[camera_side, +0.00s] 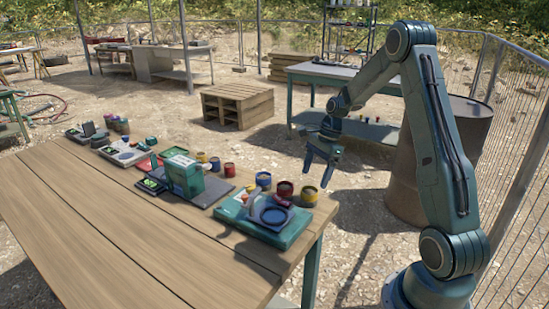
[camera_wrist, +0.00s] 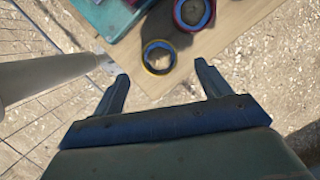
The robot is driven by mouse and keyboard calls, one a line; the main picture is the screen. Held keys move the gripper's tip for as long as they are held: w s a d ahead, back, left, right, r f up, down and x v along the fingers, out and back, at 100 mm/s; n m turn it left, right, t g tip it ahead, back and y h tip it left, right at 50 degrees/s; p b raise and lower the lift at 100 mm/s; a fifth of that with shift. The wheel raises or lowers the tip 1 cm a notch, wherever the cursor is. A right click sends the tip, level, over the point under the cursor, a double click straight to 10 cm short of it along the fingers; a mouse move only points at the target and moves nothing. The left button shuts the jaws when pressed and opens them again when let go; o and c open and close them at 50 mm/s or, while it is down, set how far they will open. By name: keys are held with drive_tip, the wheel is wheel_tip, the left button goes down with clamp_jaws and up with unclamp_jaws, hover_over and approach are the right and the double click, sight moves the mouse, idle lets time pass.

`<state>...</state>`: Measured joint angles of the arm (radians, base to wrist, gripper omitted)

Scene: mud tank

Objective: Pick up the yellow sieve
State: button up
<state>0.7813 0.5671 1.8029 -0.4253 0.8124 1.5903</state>
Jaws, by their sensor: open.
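The yellow sieve (camera_side: 309,195) is a small round cup at the right end of the wooden table, near its edge. In the wrist view, the yellow sieve (camera_wrist: 158,57) shows as a ring with a dark and yellow rim and a blue inside. My gripper (camera_side: 316,179) is open and empty, pointing down above the table edge close to the sieve. In the wrist view, the sieve lies just beyond the gap between the fingertips (camera_wrist: 162,70); the fingers are not around it.
A red sieve (camera_side: 285,190) stands beside the yellow one, with a blue one (camera_side: 263,180) further along. A teal tray (camera_side: 290,234) lies at the front corner. A green box (camera_side: 183,176) and several small items stand further left. The table's front left is bare.

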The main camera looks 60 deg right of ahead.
sight(309, 193)
drive_tip(key=shift+x, duration=0.9)
drive_tip(key=shift+x, duration=2.6)
drive_tip(key=shift+s, duration=0.1)
drive_tip(key=c, duration=1.1)
drive_tip(key=shift+r, duration=0.15)
wheel_tip(309, 193, up, 20)
